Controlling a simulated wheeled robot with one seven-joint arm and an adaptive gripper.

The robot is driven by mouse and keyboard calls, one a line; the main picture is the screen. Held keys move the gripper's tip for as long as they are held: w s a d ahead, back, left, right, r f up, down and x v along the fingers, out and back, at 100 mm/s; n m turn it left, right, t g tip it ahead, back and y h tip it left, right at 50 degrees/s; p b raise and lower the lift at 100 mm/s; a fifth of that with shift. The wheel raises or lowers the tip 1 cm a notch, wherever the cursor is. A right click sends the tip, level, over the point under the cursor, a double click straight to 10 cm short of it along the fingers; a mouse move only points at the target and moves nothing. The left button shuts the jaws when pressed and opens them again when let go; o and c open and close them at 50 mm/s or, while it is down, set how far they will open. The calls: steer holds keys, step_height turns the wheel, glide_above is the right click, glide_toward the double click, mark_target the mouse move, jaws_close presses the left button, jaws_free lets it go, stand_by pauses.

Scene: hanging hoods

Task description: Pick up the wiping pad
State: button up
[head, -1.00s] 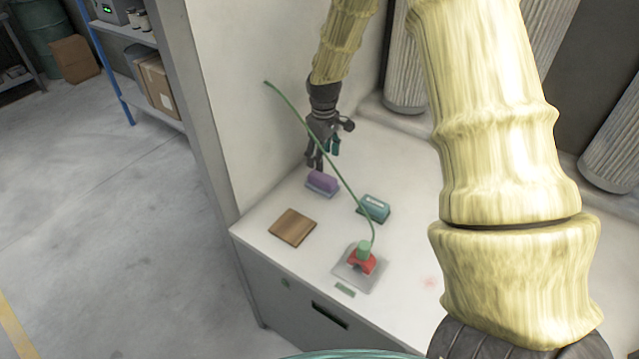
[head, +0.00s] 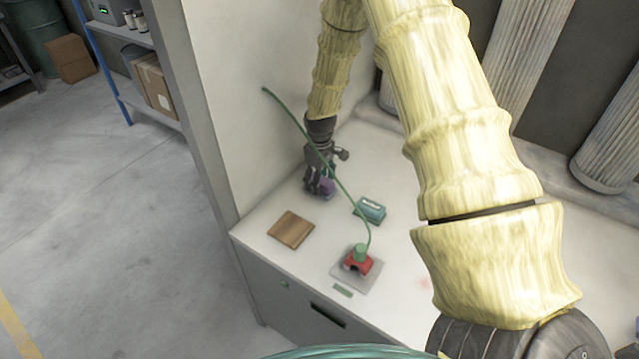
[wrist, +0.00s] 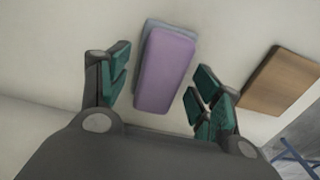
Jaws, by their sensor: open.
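A purple pad on a blue-grey base (head: 327,188) lies on the white worktop, mostly hidden behind my gripper in the head view. My gripper (head: 319,185) is open, pointing down at it. In the wrist view the purple pad (wrist: 165,72) lies between the open green-tipped fingers of my gripper (wrist: 163,92), with a gap on each side. I cannot tell how far the fingertips are above the worktop. A second, teal block with a pale label (head: 370,210) lies apart, to the right.
A brown wooden square (head: 291,230) lies near the worktop's left edge; it also shows in the wrist view (wrist: 281,80). A red clamp-like piece (head: 358,262) on a grey plate (head: 345,277) has a thin green hose (head: 343,188) rising across in front of my gripper. A wall (head: 240,110) stands at left.

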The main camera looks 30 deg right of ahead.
steer(key=shift+f, duration=0.45)
steer(key=shift+c, duration=0.3)
steer(key=c, duration=1.2)
steer(key=shift+o, duration=0.2)
steer(key=shift+r, duration=0.15)
steer(key=shift+r+b, duration=0.75)
steer(key=shift+r, duration=0.55)
steer(key=shift+s+a+r, duration=0.1)
steer(key=shift+r, duration=0.2)
steer(key=s+a+b, duration=0.1)
steer(key=s+a, duration=0.1)
steer(key=s, duration=0.2)
steer(key=s+a+r+b, duration=0.1)
steer(key=s+a+b, duration=0.1)
steer(key=s, duration=0.3)
steer(key=s+a+b, duration=0.1)
steer(key=s+a, duration=0.2)
steer(key=s, duration=0.1)
steer(key=shift+s+a+r, duration=0.3)
steer(key=shift+s+a, duration=0.05)
steer(key=shift+s, duration=0.05)
